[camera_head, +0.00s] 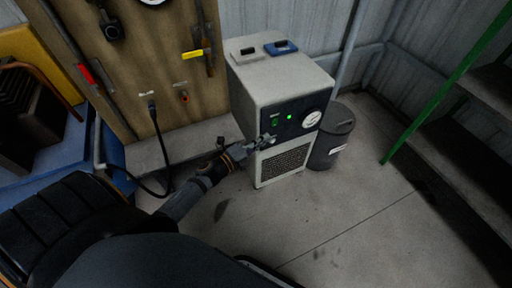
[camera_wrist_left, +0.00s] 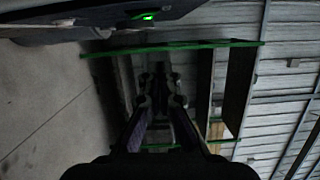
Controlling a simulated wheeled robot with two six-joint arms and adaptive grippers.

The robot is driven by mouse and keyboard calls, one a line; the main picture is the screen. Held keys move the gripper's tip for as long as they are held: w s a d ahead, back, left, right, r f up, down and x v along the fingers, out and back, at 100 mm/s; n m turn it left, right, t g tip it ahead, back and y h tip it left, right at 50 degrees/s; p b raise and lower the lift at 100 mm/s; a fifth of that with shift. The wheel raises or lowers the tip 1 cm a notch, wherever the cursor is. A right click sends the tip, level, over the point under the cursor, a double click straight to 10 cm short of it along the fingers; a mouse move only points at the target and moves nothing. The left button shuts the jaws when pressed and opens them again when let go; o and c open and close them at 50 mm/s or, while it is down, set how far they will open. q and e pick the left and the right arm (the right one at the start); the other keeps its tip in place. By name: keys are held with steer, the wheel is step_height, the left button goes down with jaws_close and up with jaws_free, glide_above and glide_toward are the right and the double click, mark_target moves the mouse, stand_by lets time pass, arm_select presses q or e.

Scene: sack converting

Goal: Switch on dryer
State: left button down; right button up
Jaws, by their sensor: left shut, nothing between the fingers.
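The dryer (camera_head: 282,88) is a pale grey box with a black front panel (camera_head: 296,117) and a grille below it. The panel carries a lit green lamp (camera_head: 289,117), a dim green switch (camera_head: 275,122) to its left and a round white gauge (camera_head: 311,119). My left gripper (camera_head: 268,140) is shut and empty, just in front of the dryer below the switch; I cannot tell whether it touches. In the left wrist view my left gripper (camera_wrist_left: 159,80) points past the panel, whose green glow (camera_wrist_left: 148,16) shows at the top. My right gripper is not in view.
A dark grey bin (camera_head: 330,140) stands right of the dryer. A wooden tool board (camera_head: 150,75) with a hanging black cable (camera_head: 158,135) is at the left. Green-railed steps (camera_head: 445,85) rise at the right. The concrete floor (camera_head: 350,220) in front is mostly clear.

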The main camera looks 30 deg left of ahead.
arm_select(q)
steer(key=shift+r+v, duration=0.1)
steer(key=shift+v, duration=0.85)
steer(key=shift+r+v, duration=0.15)
steer(key=shift+v, duration=0.85)
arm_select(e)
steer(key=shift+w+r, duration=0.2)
arm_select(q)
steer(key=shift+d, duration=0.1)
